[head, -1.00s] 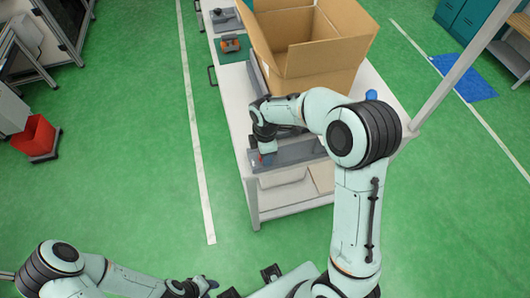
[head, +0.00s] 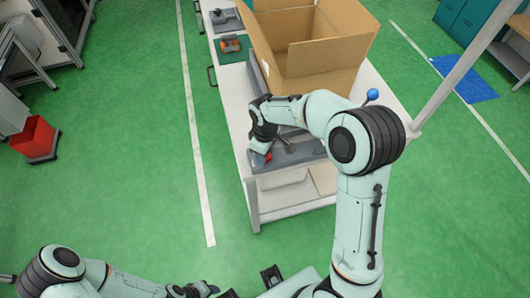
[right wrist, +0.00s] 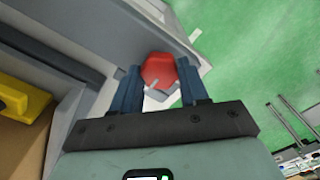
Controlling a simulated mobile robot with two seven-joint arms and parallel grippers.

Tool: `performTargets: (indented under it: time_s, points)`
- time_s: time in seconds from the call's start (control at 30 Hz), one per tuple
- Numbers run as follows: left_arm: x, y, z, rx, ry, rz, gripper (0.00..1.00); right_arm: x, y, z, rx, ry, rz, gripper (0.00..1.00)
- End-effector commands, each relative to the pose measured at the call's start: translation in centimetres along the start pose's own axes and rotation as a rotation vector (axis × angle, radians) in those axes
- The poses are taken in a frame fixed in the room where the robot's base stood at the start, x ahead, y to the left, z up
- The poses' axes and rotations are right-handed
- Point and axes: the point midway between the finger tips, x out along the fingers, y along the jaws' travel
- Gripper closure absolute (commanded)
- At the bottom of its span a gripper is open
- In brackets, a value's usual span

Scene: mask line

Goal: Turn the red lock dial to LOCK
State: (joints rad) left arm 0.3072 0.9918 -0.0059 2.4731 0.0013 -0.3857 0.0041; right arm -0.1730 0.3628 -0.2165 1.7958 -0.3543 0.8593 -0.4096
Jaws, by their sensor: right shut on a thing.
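The red lock dial (right wrist: 160,69) sits between the two dark blue fingers of my right gripper (right wrist: 160,82) in the right wrist view. The fingers are closed on its sides. A pale mark shows on the dial's near edge. In the head view the dial (head: 268,157) is a small red spot beside my right gripper (head: 262,150), at the front left end of a grey panel (head: 292,156) on the bench. No LOCK lettering is readable. My left gripper (head: 203,290) is low at the bottom edge, far from the dial, its opening unclear.
An open cardboard box (head: 318,55) stands on the bench behind my right arm. A blue ball knob (head: 372,95) shows just behind my right elbow. An orange item (head: 231,44) lies on a green mat at the back left.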

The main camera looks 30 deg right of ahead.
Motion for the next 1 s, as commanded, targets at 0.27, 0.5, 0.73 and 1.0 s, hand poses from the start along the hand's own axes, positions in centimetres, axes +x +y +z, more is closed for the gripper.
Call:
performTargets:
  time_s: [0.27, 0.5, 0.73, 1.0]
  points:
    - [0.04, -0.02, 0.01, 0.0, 0.0, 0.0, 0.57, -0.17, 0.11, -0.06, 0.042, 0.003, 0.003, 0.86]
    - [0.04, -0.02, 0.01, 0.0, 0.0, 0.0, 0.57, -0.18, 0.12, -0.07, 0.044, 0.004, 0.003, 0.86]
    - [0.04, -0.02, 0.01, 0.0, 0.0, 0.0, 0.57, -0.15, 0.1, -0.06, 0.043, 0.003, 0.002, 0.31]
    - [0.04, -0.02, 0.01, 0.0, 0.0, 0.0, 0.57, -0.17, 0.05, -0.03, 0.041, 0.002, 0.001, 0.31]
